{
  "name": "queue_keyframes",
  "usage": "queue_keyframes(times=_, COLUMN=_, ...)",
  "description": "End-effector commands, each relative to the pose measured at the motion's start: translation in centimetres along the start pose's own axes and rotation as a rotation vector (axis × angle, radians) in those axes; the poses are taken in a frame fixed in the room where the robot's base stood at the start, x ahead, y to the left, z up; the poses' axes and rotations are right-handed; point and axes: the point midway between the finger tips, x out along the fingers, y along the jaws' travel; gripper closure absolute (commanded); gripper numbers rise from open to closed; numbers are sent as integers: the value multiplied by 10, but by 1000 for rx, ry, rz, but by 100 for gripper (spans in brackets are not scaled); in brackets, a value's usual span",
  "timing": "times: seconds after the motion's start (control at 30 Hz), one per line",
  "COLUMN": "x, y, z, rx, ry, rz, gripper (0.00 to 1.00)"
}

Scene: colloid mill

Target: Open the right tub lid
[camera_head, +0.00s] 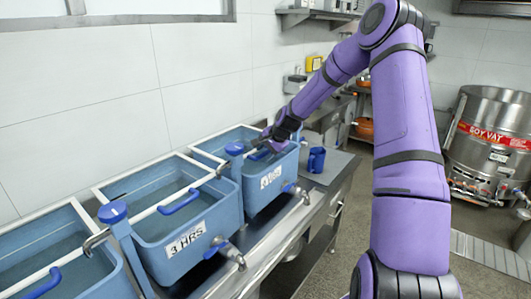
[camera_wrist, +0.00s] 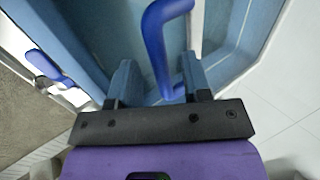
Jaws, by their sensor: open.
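The right tub (camera_head: 272,190) is a blue tank with a white label on its front, the farthest in a row of tubs in the head view. Its lid looks see-through, and its blue handle (camera_head: 259,155) shows beside my gripper (camera_head: 272,142). In the wrist view, the bent blue handle (camera_wrist: 154,38) reaches down between the two fingers of my gripper (camera_wrist: 158,75). The fingers are apart, with a gap on the left side of the handle. The handle's end is close to the right finger; I cannot tell if they touch.
The middle tub (camera_head: 190,240), labelled "3 HRS", stands nearer, with its own blue handle (camera_head: 180,203). Taps stick out from the tub fronts. A blue mug (camera_head: 316,160) stands on the steel counter right of the right tub. A steel vat (camera_head: 490,140) stands farther right.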

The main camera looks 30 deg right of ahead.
Motion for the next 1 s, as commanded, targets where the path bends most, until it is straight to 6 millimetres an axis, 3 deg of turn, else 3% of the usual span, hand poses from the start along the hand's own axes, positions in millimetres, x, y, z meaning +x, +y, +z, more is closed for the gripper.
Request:
queue_keyframes(times=0.37, x=5, y=0, z=0, rx=0, ry=1, rz=0, gripper=58)
queue_keyframes(times=0.5, x=4, y=0, z=0, rx=0, ry=0, rz=0, gripper=90)
queue_keyframes(times=0.57, x=4, y=0, z=0, rx=0, ry=0, rz=0, gripper=100)
queue_keyframes(times=1.0, x=-5, y=-8, z=1, rx=-3, ry=2, rz=35, gripper=100)
